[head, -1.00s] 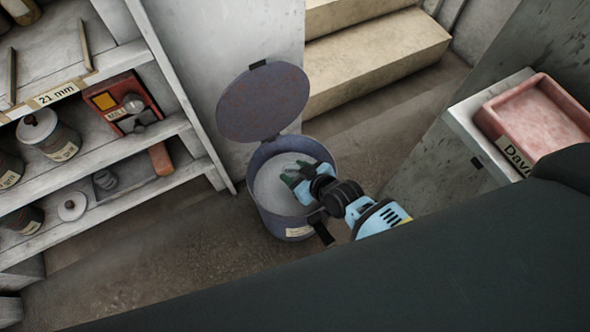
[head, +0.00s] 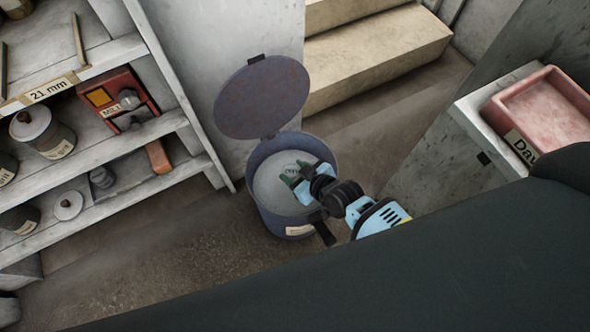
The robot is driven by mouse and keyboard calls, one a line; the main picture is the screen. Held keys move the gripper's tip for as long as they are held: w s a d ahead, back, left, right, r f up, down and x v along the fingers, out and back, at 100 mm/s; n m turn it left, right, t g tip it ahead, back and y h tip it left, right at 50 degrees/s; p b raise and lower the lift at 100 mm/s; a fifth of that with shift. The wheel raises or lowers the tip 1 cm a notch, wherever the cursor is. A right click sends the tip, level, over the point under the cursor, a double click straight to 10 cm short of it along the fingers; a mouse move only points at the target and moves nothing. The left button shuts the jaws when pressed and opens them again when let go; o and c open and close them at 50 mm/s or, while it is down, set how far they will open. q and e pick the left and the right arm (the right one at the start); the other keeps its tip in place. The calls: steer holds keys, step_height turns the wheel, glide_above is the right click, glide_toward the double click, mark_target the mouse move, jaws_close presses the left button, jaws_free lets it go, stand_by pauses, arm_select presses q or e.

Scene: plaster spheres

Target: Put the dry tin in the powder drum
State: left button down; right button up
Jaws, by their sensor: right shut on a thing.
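The powder drum (head: 270,205) is a blue-grey round bin on the floor, its rusty lid (head: 262,98) tipped open at the back. Pale powder-like content shows inside. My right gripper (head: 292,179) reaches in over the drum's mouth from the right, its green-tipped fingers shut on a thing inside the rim. Dark lettering on a pale surface (head: 295,167) shows just beyond the fingers; I take this for the dry tin, but its outline blends with the pale inside. Whether it touches the powder I cannot tell. My left gripper is not in view.
Shelves (head: 125,160) at left hold jars (head: 45,133), a red device (head: 118,100) and small items. Stone steps (head: 375,55) rise behind the drum. A pink tray (head: 545,110) sits on a ledge at right. The floor left of the drum is clear.

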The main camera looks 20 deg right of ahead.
steer(key=shift+f+b, duration=0.35)
steer(key=shift+f, duration=0.2)
steer(key=shift+f+b, duration=0.35)
steer(key=shift+f, duration=0.1)
steer(key=o, duration=1.1)
steer(key=shift+r, duration=0.1)
steer(key=shift+r+p, duration=1.75)
steer(key=shift+r, duration=0.2)
